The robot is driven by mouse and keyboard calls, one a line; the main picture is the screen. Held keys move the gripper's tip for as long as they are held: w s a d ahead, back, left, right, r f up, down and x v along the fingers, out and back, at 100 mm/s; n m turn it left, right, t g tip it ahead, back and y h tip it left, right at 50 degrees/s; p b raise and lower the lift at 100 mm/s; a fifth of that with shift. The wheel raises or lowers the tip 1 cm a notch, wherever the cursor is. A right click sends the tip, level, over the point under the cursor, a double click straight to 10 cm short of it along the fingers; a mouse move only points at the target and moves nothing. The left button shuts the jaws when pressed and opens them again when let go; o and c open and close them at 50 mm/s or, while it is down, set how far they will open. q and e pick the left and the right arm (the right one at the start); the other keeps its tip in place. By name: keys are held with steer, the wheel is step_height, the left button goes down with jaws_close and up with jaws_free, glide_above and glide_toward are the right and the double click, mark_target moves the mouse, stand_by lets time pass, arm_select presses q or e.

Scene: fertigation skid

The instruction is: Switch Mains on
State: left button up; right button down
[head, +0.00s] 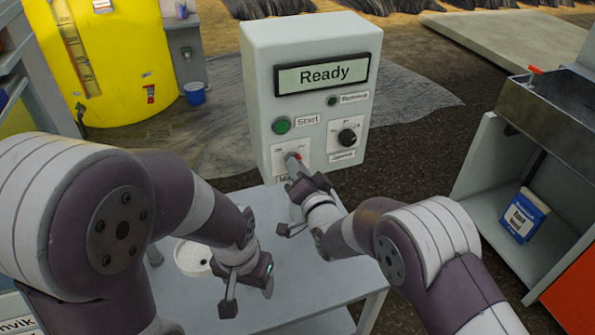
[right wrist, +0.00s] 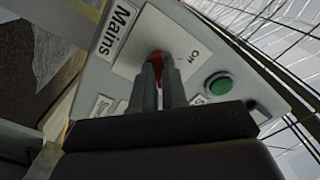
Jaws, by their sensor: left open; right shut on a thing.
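A short marking, seemingly "Off", is printed to the right of the handle there. My right gripper (head: 297,170) is shut on the red handle; its fingers (right wrist: 159,85) lie on both sides of it. My left gripper (head: 248,297) is open and empty above the grey table, well away from the box.
The box display (head: 321,75) reads "Ready". A green Start button (head: 281,125), a dark Running lamp (head: 332,100) and a black knob (head: 347,137) are close to the switch. A white round container (head: 190,258) stands beside my left gripper on the table (head: 270,210).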

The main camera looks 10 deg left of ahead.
stand_by(0.4)
steer(key=c, duration=1.2)
jaws_free()
steer(key=shift+o, duration=0.2)
steer(key=shift+s, duration=0.1)
steer(key=v, duration=1.2)
steer(key=shift+s+d, duration=0.2)
steer(key=shift+f, duration=0.15)
